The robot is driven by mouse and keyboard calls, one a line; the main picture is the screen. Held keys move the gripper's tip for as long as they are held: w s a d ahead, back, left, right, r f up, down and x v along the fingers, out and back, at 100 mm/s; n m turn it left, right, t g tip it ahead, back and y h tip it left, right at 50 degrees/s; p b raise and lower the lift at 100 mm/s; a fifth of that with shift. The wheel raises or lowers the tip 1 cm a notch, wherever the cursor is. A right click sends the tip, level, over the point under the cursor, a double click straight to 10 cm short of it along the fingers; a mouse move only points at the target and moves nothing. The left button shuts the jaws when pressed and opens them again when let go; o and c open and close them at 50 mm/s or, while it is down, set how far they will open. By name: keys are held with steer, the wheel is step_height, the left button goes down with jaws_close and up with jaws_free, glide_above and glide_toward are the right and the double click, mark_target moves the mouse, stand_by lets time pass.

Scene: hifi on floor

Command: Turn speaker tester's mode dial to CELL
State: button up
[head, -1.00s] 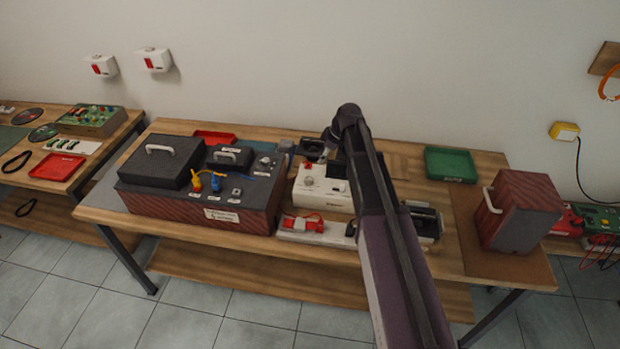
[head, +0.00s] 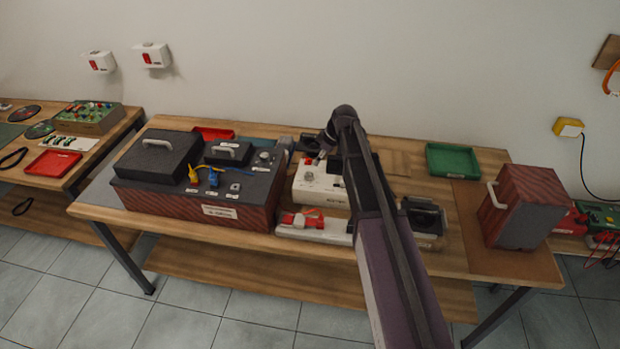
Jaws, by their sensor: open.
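A white box (head: 309,189) with a dark label on its front, which looks like the speaker tester, stands mid-bench; its lettering is too small to read. A small pale knob (head: 308,177) shows on its top, but its pointer and any CELL mark cannot be made out. My arm reaches over the bench and hides the box's right part. My gripper (head: 321,157) is open and points down above the back of the box, close to the knob. I cannot tell whether it touches anything.
Left of the box is a dark-red case (head: 150,198) with a handled lid, coloured plugs and a round dial. A red clip part (head: 303,220) lies in front. A black holder (head: 425,215), green tray (head: 466,161) and handled red box (head: 522,207) stand to the right.

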mark_target(309, 174)
steer(key=shift+b+x, duration=4.35)
steer(key=shift+x, duration=0.7)
steer(key=shift+c, duration=0.2)
jaws_close()
